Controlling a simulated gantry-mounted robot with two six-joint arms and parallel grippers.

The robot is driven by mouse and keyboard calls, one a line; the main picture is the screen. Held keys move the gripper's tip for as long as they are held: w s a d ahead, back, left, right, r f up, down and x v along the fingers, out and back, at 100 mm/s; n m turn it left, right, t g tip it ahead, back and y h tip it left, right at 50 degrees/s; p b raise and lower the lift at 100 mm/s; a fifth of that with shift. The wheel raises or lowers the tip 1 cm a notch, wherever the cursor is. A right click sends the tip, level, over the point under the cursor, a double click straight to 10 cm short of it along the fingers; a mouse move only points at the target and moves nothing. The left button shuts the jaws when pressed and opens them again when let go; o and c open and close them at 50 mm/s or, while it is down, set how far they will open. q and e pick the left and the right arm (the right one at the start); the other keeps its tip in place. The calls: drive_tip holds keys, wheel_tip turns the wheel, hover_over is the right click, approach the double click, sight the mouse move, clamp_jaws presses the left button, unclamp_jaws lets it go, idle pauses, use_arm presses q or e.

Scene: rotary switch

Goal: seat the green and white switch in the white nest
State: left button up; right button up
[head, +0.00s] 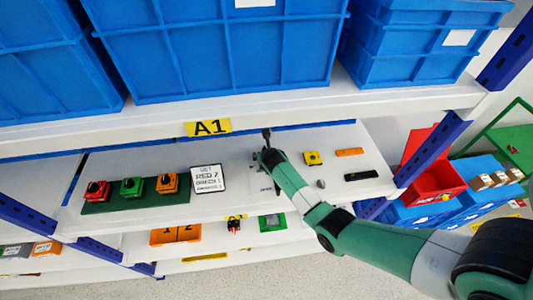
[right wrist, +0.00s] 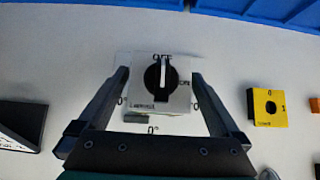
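A switch (right wrist: 160,96) with a pale square face, a black round knob and "OFF" lettering shows in the right wrist view. A strip of darker greenish body shows under its near edge. It sits over a white plate marked with "0°", which looks like the white nest (right wrist: 119,106); how deep it sits cannot be told. My right gripper (right wrist: 160,76) has its fingers spread on both sides of the switch, with narrow gaps. In the head view the right gripper (head: 267,150) points down at the shelf and hides the switch. My left gripper is not in view.
A green board (head: 137,195) carries red, green and orange switches at the left, beside a white sign (head: 208,179). A yellow switch plate (head: 312,158), an orange block (head: 349,152) and a black bar (head: 361,175) lie to the right. Blue bins (head: 220,45) stand on the shelf above.

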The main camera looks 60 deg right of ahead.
drive_tip(key=shift+r, duration=0.25)
drive_tip(key=p+v, duration=0.3)
drive_tip(key=v, duration=0.9)
drive_tip(key=shift+p, duration=0.4)
